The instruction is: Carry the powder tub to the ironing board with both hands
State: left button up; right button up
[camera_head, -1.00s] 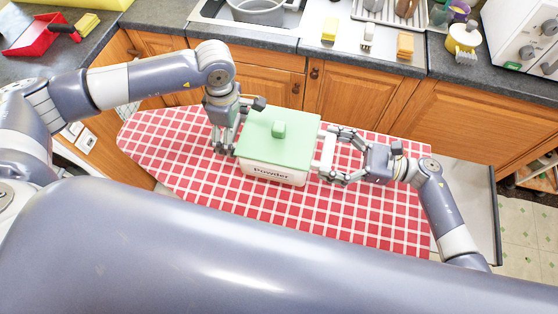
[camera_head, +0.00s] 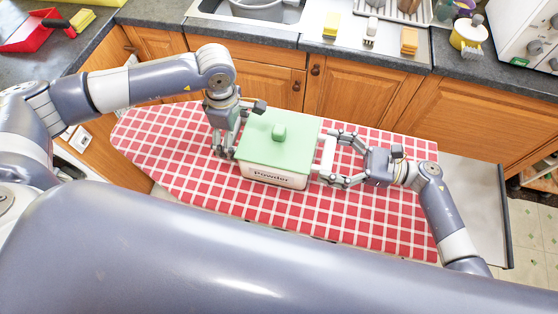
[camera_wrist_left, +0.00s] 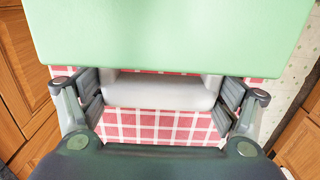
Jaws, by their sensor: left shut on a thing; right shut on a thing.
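The powder tub (camera_head: 272,176) is a cream box with a green lid and knob (camera_head: 279,133) and the word "Powder" on its front. It is over the red-and-white checked ironing board (camera_head: 190,185); I cannot tell whether it touches the cloth. My left gripper (camera_head: 228,152) is shut on the tub's left handle; in the left wrist view the fingers sit at both ends of the pale handle (camera_wrist_left: 160,91), under the green lid (camera_wrist_left: 165,30). My right gripper (camera_head: 324,160) is shut on the white handle at the tub's right side. The tub looks level.
A counter runs behind the board with a sink and pot (camera_head: 257,9), sponges (camera_head: 409,40), a yellow pot (camera_head: 467,34) and a white appliance (camera_head: 525,30). A red dustpan (camera_head: 30,32) lies at the far left. The board is clear around the tub.

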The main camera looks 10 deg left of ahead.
pick_arm(q)
jog(key=shift+d+f+b, duration=0.1)
jog(key=shift+f+b, duration=0.25)
jog(key=shift+f, duration=0.1)
pick_arm(e)
jog(key=shift+f, duration=0.45)
pick_arm(q)
jog(key=o, duration=1.4)
jog(key=shift+f, duration=0.15)
pick_arm(e)
jog(key=o, duration=1.4)
jog(key=shift+f, duration=0.15)
jog(key=shift+c, duration=0.2)
pick_arm(q)
jog(key=o, duration=0.4)
jog(key=shift+c, duration=0.2)
pick_arm(e)
jog(key=o, duration=0.4)
jog(key=shift+c, duration=0.2)
pick_arm(q)
jog(key=shift+s, duration=0.1)
notch_tip(320, 180, up, 12)
jog(key=shift+f, duration=0.1)
pick_arm(e)
jog(key=shift+d, duration=0.1)
pick_arm(q)
jog(key=shift+r, duration=0.2)
pick_arm(e)
jog(key=d, duration=1.2)
